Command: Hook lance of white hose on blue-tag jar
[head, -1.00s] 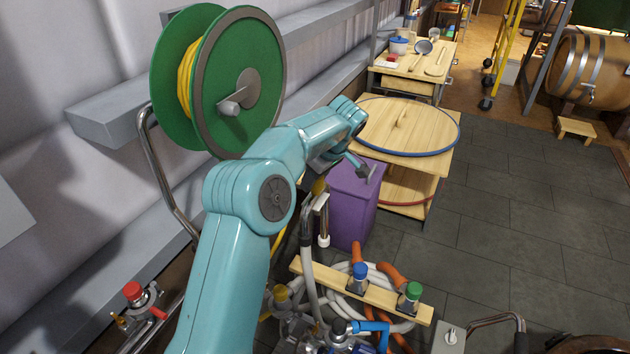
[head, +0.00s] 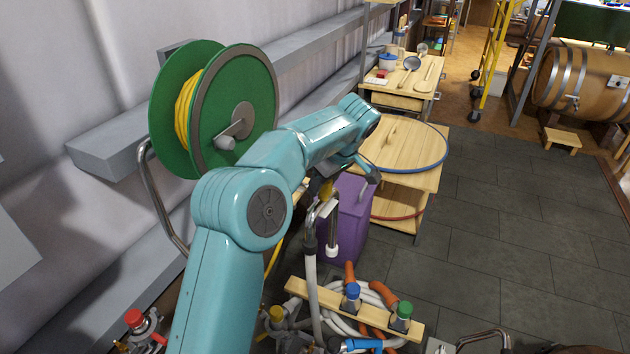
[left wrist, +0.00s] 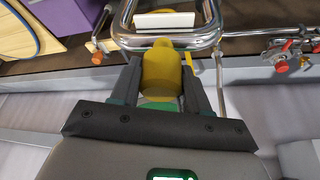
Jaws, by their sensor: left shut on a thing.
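A bent chrome lance (head: 334,222) hangs beside the purple bin in the head view, with a white tip on its short leg. The white hose (head: 311,277) runs down from its other leg. My left gripper (left wrist: 161,85) is shut on the lance's yellow grip (left wrist: 161,72). In the head view the yellow grip (head: 326,190) shows just below my left arm, which mostly hides the fingers. The chrome bend (left wrist: 165,43) also shows beyond the fingers in the left wrist view. I see no jar with a blue tag. My right gripper is out of view.
A green reel (head: 232,110) stands left by the wall. The purple bin (head: 350,215) and a wooden table (head: 418,178) stand beyond the lance. A wooden bar (head: 380,313) with blue and green caps lies below, among coiled hoses. The dark floor (head: 520,220) at right is clear.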

